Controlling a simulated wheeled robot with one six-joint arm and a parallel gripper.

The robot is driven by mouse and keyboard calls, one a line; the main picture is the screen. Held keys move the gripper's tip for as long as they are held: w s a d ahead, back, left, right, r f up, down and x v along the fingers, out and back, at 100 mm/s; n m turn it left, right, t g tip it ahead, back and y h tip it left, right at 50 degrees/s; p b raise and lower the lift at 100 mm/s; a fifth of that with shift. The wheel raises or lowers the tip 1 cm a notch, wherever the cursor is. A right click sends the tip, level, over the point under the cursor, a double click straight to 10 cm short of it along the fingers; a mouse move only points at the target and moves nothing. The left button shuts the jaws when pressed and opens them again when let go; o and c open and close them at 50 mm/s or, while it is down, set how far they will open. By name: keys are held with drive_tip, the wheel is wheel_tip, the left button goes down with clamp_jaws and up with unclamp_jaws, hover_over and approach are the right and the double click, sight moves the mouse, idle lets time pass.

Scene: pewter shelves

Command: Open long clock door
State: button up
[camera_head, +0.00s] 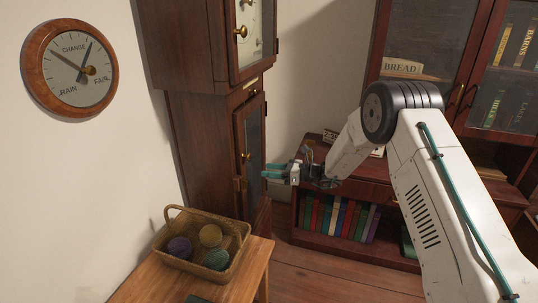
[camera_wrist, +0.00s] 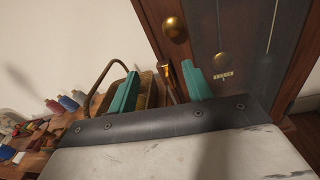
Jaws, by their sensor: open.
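The tall dark wooden clock stands against the left wall. Its long, narrow glazed door (camera_head: 250,150) has a small brass knob (camera_head: 246,157) and appears shut. My gripper (camera_head: 270,170) has two teal fingers, spread apart. In the wrist view my gripper (camera_wrist: 160,88) holds nothing that I can make out.
A wicker basket (camera_head: 229,270) with balls of yarn stands on a wooden table (camera_head: 245,285) at lower left, below my gripper. A bookcase (camera_head: 310,215) stands behind my arm. The clock's upper door (camera_head: 250,45) is above. A barometer (camera_head: 70,68) hangs on the left wall.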

sight(251, 156)
drive_tip(key=w+a, duration=0.1)
drive_tip(key=a, duration=0.1)
drive_tip(key=w+a+r+m+t, duration=0.1)
drive_tip(key=w+a, duration=0.1)
drive_tip(key=w+a+r+m, duration=0.1)
drive_tip(key=w+a, duration=0.1)
drive_tip(key=shift+w+r+t, duration=0.1)
drive_tip(key=shift+r+t, duration=0.15)
drive_tip(key=shift+t, duration=0.15)
